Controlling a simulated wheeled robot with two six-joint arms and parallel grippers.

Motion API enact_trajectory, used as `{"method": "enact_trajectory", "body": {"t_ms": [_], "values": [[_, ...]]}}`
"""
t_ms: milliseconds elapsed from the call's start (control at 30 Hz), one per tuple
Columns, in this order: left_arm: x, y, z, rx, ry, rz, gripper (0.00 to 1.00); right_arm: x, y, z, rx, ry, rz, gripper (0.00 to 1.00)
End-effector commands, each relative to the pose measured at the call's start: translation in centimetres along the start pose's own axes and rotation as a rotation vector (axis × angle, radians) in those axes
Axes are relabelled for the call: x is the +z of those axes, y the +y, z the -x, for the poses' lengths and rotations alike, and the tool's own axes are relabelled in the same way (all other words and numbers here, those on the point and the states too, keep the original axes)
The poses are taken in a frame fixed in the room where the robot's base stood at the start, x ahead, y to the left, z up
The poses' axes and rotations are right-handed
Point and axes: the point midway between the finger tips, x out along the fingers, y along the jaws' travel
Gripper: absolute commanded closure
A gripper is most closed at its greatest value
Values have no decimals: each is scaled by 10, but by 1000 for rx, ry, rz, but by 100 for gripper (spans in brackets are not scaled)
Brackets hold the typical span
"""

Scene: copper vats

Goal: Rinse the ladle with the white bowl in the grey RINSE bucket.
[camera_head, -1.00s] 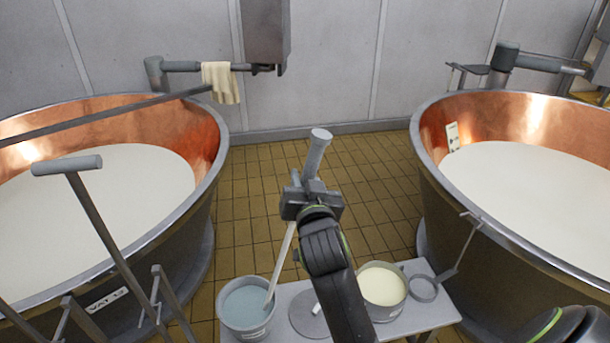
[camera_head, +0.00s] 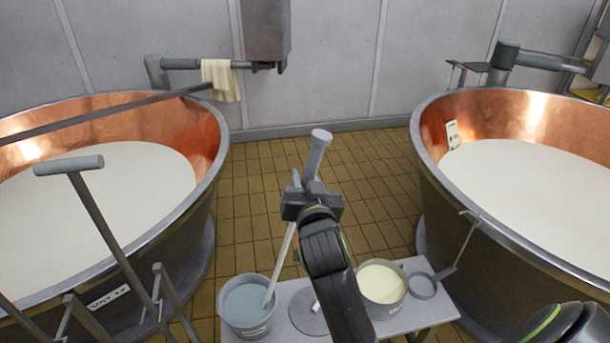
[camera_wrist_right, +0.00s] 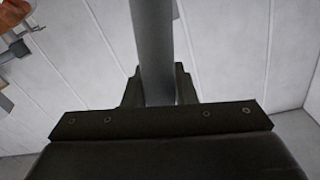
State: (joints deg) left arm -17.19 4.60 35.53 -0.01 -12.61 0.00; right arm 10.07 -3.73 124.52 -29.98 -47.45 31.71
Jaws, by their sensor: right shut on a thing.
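My right gripper (camera_head: 308,188) is shut on the handle of a ladle (camera_head: 317,150) and holds it above the low table. The grey handle top rises beyond the jaws. A pale shaft (camera_head: 281,262) slants down from the gripper into the grey bucket (camera_head: 233,327) at the lower left of the table. The bucket holds bluish water, and the ladle's lower end is hidden in it, so its bowl cannot be seen. The lettering on the bucket is too small to read. The right wrist view shows the handle (camera_wrist_right: 152,45) between the two fingers. My left gripper is not in view.
On the table (camera_head: 415,322) are a flat grey disc (camera_head: 301,318), partly behind my forearm, and a pot (camera_head: 388,309) of cream liquid. A ring-ended tool (camera_head: 423,287) lies at its right. Copper-lined vats stand left (camera_head: 205,140) and right (camera_head: 430,130). Long-handled tools (camera_head: 100,220) rise at left.

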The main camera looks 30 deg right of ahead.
Motion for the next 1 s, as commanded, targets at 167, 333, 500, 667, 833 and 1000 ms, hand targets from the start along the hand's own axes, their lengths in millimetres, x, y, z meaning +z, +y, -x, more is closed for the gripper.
{"method": "enact_trajectory", "body": {"t_ms": [167, 333, 500, 667, 833, 1000], "values": [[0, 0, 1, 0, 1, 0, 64, -1, 0, -1, 0, 3, 3, 100], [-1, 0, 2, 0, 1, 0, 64, -2, 1, -10, -1, 4, 4, 100], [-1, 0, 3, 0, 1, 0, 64, -2, 3, -18, 0, 3, 2, 100], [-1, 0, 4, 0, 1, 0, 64, -2, 2, -14, -1, 1, -2, 100], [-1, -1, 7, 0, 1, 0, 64, -1, 0, -4, -1, 1, -2, 100], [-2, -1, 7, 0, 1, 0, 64, -1, -1, 2, 0, 3, 0, 100]]}}
